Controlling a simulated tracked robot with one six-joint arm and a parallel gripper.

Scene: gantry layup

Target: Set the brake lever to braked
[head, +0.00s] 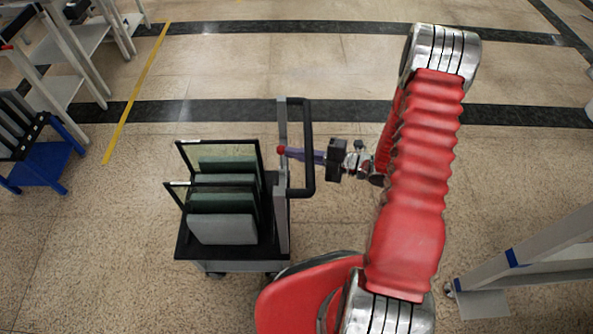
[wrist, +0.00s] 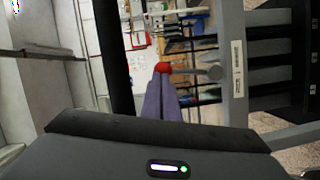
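The brake lever has a red knob (head: 281,150) beside the grey upright at the cart's handle end. In the wrist view the red knob (wrist: 162,67) sits on a short grey rod that runs right to the grey upright (wrist: 236,75). My gripper (head: 287,152) reaches in from the right, through the handle area, with its purple fingers at the knob. In the wrist view the gripper fingers (wrist: 161,82) lie together and their tips meet the knob's near side. The knob is not visibly between them. I cannot tell which setting the lever is in.
The black cart (head: 190,250) carries several upright panels. Its black handle (head: 309,140) loops close around my gripper. A blue-framed rack (head: 45,165) stands at the left, and a grey frame leg (head: 530,245) at the lower right. Floor beyond the cart is clear.

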